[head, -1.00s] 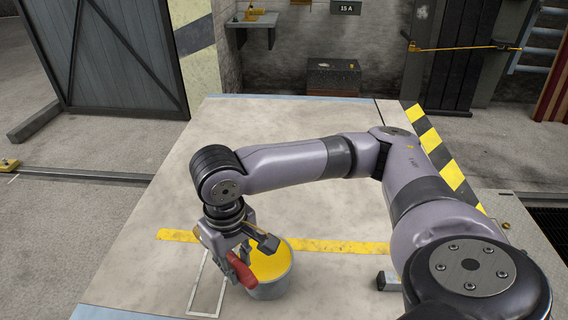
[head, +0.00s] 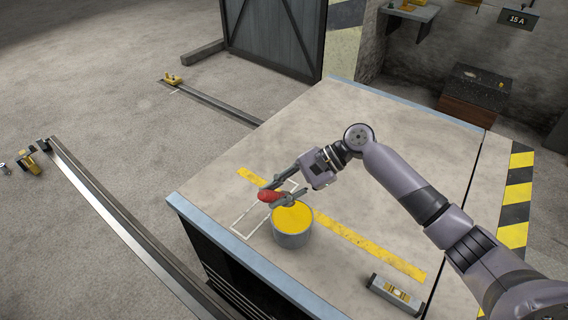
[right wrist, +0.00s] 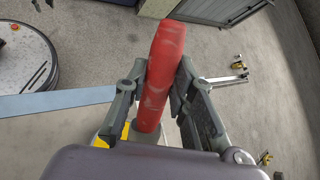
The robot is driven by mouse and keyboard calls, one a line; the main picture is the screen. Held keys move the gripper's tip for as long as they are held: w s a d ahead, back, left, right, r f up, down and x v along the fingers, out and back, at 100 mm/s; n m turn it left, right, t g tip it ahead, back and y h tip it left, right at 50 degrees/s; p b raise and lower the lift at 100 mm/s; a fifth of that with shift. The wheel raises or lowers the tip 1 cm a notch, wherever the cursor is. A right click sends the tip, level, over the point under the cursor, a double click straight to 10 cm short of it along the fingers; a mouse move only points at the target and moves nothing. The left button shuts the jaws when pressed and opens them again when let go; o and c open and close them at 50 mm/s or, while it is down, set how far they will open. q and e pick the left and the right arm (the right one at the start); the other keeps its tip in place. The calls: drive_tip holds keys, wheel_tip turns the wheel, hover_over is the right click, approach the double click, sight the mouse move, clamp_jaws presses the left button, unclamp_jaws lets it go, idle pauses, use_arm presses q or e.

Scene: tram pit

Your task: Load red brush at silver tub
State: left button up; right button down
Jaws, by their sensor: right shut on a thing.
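The silver tub (head: 292,241), filled with yellow, stands on the pale platform close to its near edge. My right gripper (head: 284,197) is just above and behind the tub's left rim. It is shut on the red brush (head: 268,196), whose red handle points left in the head view. In the right wrist view the red brush (right wrist: 160,75) stands between the two fingers, and a sliver of yellow shows beside its lower end. The brush's bristle end is hidden, so I cannot tell whether it touches the yellow. My left gripper is out of view.
The platform (head: 400,135) has a yellow stripe and a white outlined rectangle beside the tub. A spirit level (head: 396,294) lies to the right near the edge. Beyond the platform's blue edge (head: 245,262) is a drop with a rail (head: 110,210). The platform's far part is clear.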

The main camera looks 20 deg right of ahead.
sight(283, 194)
drive_tip(key=shift+w+d+r+m+t+y+p, duration=0.15)
drive_tip(key=shift+w+d+m+t+y+p, duration=0.5)
drive_tip(key=shift+w+d+m+t, duration=0.3)
drive_tip(key=shift+w+m+t, duration=0.1)
drive_tip(key=shift+m+t, duration=0.15)
drive_tip(key=shift+t, duration=0.2)
drive_tip(key=shift+d+f, duration=0.1)
drive_tip(key=shift+f, duration=0.25)
drive_tip(key=shift+f+b, duration=0.2)
drive_tip(key=shift+b, duration=0.15)
drive_tip(key=shift+f+b, duration=0.65)
drive_tip(key=shift+b, duration=0.05)
wheel_tip(283, 194, down, 3)
drive_tip(key=b, duration=0.3)
drive_tip(key=shift+f+b, duration=0.1)
drive_tip(key=shift+b, duration=0.3)
drive_tip(key=shift+f+b, duration=0.45)
drive_tip(key=shift+b, duration=0.1)
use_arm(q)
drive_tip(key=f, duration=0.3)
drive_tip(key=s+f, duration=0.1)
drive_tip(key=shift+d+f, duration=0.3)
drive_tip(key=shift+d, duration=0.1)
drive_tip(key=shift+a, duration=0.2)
